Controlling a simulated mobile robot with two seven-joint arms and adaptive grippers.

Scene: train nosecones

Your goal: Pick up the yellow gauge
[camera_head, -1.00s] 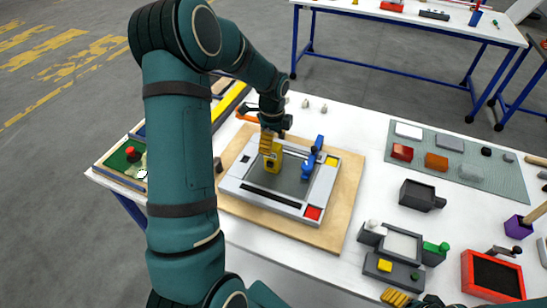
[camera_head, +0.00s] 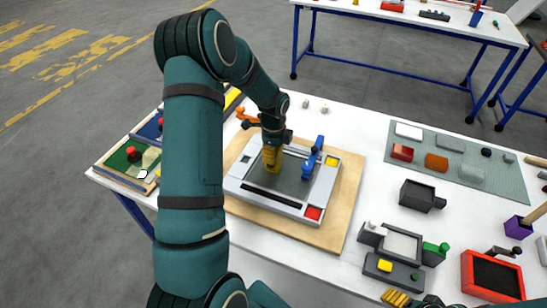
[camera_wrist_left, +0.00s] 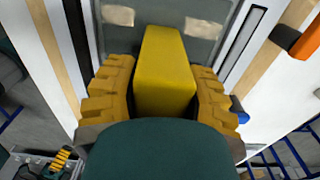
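The yellow gauge (camera_head: 272,164) stands upright on the grey bed of the light-grey fixture (camera_head: 262,196), toward its left side. It also shows as a yellow block (camera_wrist_left: 165,75) in the left wrist view. My left gripper (camera_head: 271,152) is down around it from above. Its yellow fingers (camera_wrist_left: 163,95) lie close along both sides of the block, with no clear gap, and appear shut on it. The block's near end is hidden by my green gripper body. My right gripper (camera_head: 396,298) shows only in part at the bottom edge of the head view; its opening is unclear.
A blue part (camera_head: 312,160) stands on the fixture just right of the gauge. An orange part (camera_head: 246,118) lies behind the fixture. A grey mat (camera_head: 455,150) with several blocks is at the right. A red tray (camera_head: 492,274) is at the front right.

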